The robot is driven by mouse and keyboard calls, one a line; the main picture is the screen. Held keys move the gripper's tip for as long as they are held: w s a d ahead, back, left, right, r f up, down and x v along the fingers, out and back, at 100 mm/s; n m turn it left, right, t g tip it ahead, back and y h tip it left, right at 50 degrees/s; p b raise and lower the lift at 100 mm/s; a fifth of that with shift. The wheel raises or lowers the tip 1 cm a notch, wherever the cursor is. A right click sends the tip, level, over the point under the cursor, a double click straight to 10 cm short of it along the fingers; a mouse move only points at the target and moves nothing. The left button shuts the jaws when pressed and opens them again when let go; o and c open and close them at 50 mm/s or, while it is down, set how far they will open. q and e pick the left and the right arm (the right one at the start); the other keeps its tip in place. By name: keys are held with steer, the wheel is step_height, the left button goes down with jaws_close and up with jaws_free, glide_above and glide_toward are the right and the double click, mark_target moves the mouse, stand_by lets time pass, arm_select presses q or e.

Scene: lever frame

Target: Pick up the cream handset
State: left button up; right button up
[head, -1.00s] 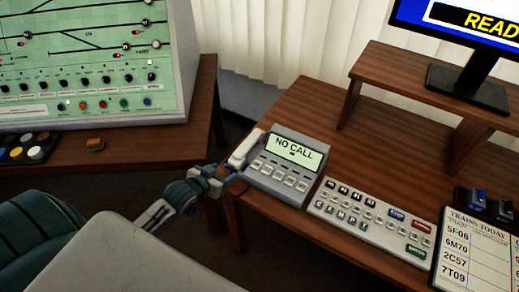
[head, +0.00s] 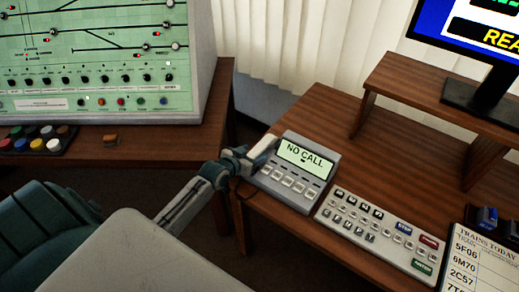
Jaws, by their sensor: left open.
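The cream handset (head: 264,147) lies along the left side of a grey desk phone (head: 297,171), whose screen reads "NO CALL". The phone stands near the left edge of the wooden desk. My left gripper (head: 245,160) is at the handset's near left part, with its jaws open. It overlaps the handset's lower end in the head view, so that end is hidden. I cannot tell whether the fingers touch the handset. My right gripper is not in view.
A keypad panel (head: 380,236) lies right of the phone, with a "TRAINS TODAY" board (head: 473,262) beyond it. A monitor (head: 480,45) stands on a wooden riser (head: 425,88). A green signal panel (head: 95,75) stands on the left desk. A gap separates the desks.

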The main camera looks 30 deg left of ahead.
arm_select(q)
steer(key=shift+w+f, duration=0.3)
steer(key=shift+w, duration=0.35)
steer(key=shift+s, duration=0.1)
steer(key=shift+c, duration=1.1)
steer(key=c, duration=0.9)
steer(key=shift+r, duration=0.1)
steer(key=shift+c, duration=0.2)
steer(key=shift+r, duration=0.45)
step_height(320, 180, up, 2)
steer(key=shift+r+b, duration=0.2)
steer(key=shift+b, duration=0.25)
steer(key=s+r, duration=0.1)
steer(key=s, duration=1.5)
steer(key=shift+a+r+b, duration=0.15)
steer(key=shift+r+b, duration=0.15)
